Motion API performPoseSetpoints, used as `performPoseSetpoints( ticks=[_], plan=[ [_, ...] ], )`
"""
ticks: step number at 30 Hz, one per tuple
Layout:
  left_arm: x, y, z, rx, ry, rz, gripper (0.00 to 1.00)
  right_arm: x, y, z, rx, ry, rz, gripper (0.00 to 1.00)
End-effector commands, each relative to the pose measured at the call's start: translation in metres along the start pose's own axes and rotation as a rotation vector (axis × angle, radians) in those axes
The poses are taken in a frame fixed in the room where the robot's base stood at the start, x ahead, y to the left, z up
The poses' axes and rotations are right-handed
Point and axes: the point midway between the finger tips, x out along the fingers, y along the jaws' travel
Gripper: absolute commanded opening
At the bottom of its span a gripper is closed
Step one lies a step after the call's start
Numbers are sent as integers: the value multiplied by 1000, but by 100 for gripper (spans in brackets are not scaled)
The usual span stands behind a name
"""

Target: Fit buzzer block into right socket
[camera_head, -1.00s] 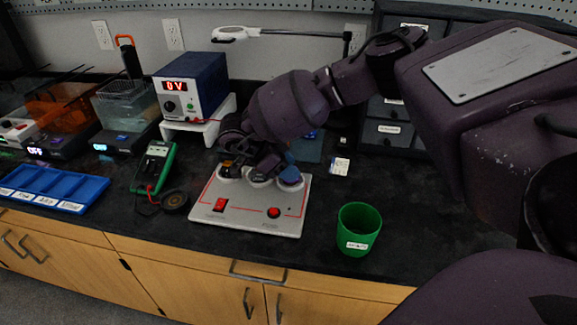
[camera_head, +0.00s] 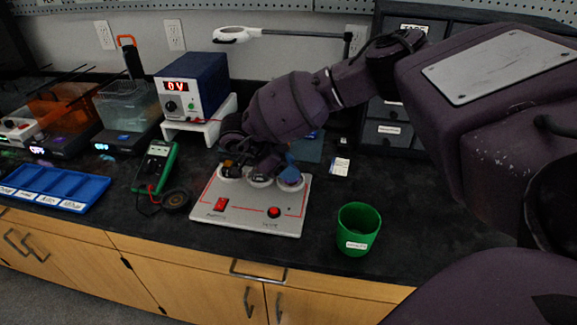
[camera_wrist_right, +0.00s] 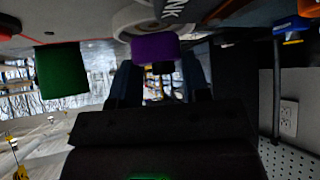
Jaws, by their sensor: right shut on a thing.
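The grey circuit board (camera_head: 245,215) lies on the black counter, with a row of round white sockets along its back edge. A purple block, likely the buzzer block (camera_wrist_right: 155,47), is between the fingers of my right gripper (camera_wrist_right: 158,72) in the right wrist view. The hand hides much of the contact, so I cannot tell how deep the block sits. My left gripper is out of view.
A green cup (camera_head: 359,229) stands right of the board. A green multimeter (camera_head: 155,167), a blue tray (camera_head: 52,187) and a power supply reading 0 V (camera_head: 191,86) are to the left. A small white label card (camera_head: 340,167) lies behind the cup. The counter's right front is bare.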

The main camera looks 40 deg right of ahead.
Motion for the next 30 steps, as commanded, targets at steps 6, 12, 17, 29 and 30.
performPoseSetpoints(
  ticks=[6, 12, 17, 29, 30],
  plan=[
    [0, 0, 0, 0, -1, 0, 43, 1, 0, 1, -1, 0, 0, 20],
    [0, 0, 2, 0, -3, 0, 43, 3, 0, 3, -1, 1, 1, 20],
    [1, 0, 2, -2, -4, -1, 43, 5, 0, 5, -1, 1, 1, 20],
    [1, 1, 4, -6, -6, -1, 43, 9, 0, 9, -1, 0, 1, 46],
    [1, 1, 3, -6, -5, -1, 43, 8, 0, 9, 0, 0, 1, 52]
  ],
)
